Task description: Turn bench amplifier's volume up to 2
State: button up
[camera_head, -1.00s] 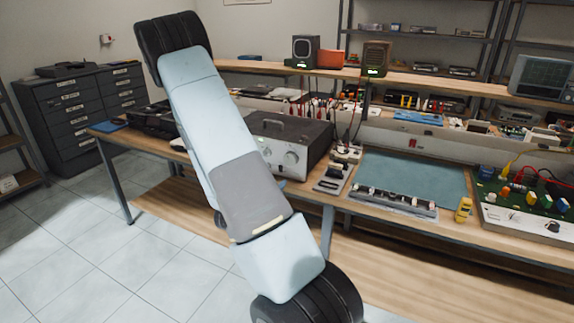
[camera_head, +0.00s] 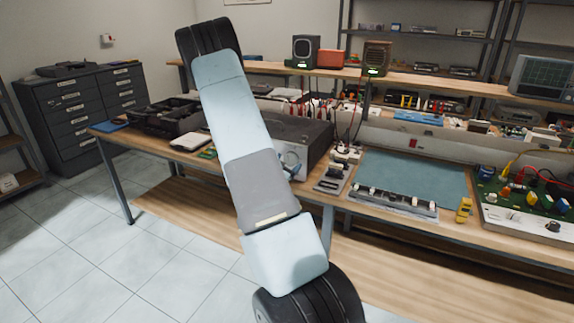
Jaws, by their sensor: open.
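The bench amplifier appears to be the dark box (camera_head: 312,134) on the workbench, just behind my arm. My arm crosses in front of it and covers its left side and most of its front panel. A pale round part, apparently a knob (camera_head: 291,160), shows at the arm's right edge. The volume scale and the knob's setting cannot be read. My gripper is not visible; the far end of the arm hides whatever is behind it.
The workbench holds a blue-green mat (camera_head: 412,180), a strip of parts (camera_head: 390,202), a yellow bottle (camera_head: 464,210) and a green circuit board (camera_head: 525,198). Two small speakers stand on the raised shelf (camera_head: 440,83). Drawer cabinets (camera_head: 75,115) stand at left. Tiled floor is clear at lower left.

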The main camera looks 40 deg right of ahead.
jog(key=shift+c, duration=0.5)
jog(key=c, duration=1)
jog(key=shift+o, duration=0.2)
jog(key=shift+n, duration=0.8)
jog(key=o, duration=1.1)
jog(key=shift+c, duration=0.2)
jog(key=v, duration=1.3)
jog(key=shift+a, duration=0.4)
jog(key=shift+f, duration=0.1)
